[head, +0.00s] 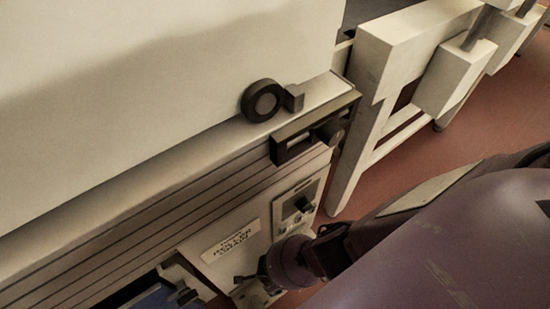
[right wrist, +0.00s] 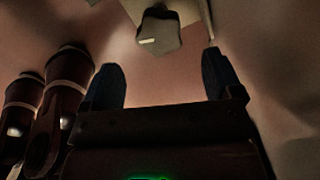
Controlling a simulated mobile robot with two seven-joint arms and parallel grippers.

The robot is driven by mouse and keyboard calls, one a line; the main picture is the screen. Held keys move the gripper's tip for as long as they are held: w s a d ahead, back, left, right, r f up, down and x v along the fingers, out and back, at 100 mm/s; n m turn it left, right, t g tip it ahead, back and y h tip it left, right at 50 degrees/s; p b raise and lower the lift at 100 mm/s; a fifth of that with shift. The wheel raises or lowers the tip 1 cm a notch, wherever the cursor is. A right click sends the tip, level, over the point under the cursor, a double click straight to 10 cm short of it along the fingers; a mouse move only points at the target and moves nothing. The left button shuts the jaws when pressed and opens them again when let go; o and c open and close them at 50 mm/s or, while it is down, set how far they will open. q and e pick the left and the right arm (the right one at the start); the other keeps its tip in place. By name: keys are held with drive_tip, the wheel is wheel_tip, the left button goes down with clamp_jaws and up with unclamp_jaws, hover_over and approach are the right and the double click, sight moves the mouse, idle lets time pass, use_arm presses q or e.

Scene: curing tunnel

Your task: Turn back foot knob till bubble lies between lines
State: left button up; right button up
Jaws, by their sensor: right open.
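A grey lobed knob (right wrist: 158,36) with a white mark shows at the top of the right wrist view, on a pale part. My right gripper (right wrist: 160,64) is open, its two dark fingers apart. The knob appears beyond the fingertips and between them, not gripped. In the head view my right arm reaches in from the right, with its wrist low beside the machine's front panel. The foot knob cannot be made out there. A dark housing (head: 290,149) with a pale slot sits at the machine's corner; no bubble or lines can be made out. My left gripper is not in view.
A black wheel (head: 263,101) sits on the ledge under the pale hood (head: 150,70). A small switch panel (head: 297,208) and a label plate (head: 231,242) are on the front, close to my right wrist. A pale frame (head: 357,130) stands behind, with reddish floor beside it.

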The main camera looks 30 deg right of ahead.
drive_tip(key=shift+r+p, duration=1.1)
drive_tip(key=shift+r, duration=1.05)
